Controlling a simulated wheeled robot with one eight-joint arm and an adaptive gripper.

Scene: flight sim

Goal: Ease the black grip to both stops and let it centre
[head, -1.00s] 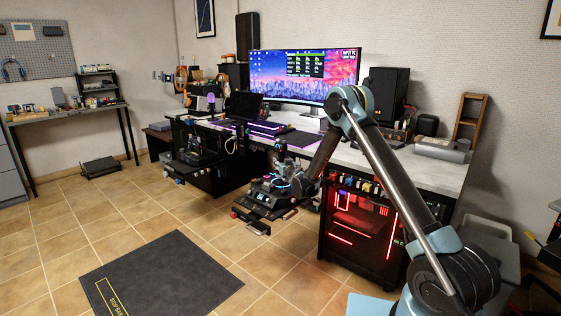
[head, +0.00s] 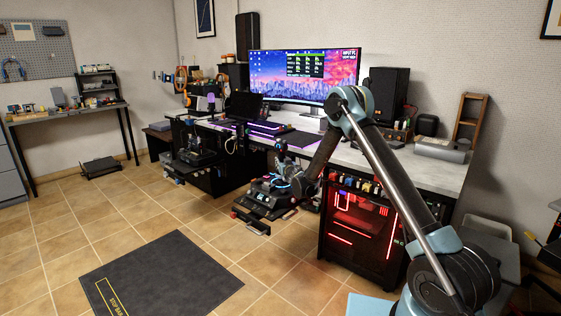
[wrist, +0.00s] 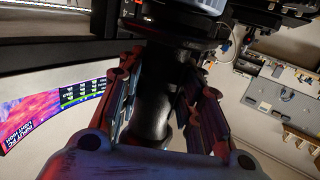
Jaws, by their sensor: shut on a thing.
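The black grip (wrist: 155,95) fills the middle of the wrist view, between the two fingers of my gripper (wrist: 158,112). The fingers are shut on it from both sides. Its upper end meets a dark collar at the top of the view. In the head view my gripper (head: 293,180) is at the stick unit (head: 264,197) on the right-hand mount in front of the desk. The grip is small there and partly hidden by my gripper, so its exact tilt cannot be told.
A second control unit (head: 199,148) stands on the left mount. The desk (head: 430,172) carries a wide monitor (head: 305,77) and a speaker (head: 388,97). A red-lit PC case (head: 360,225) stands right of the stick unit. Floor around the dark mat (head: 160,275) is clear.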

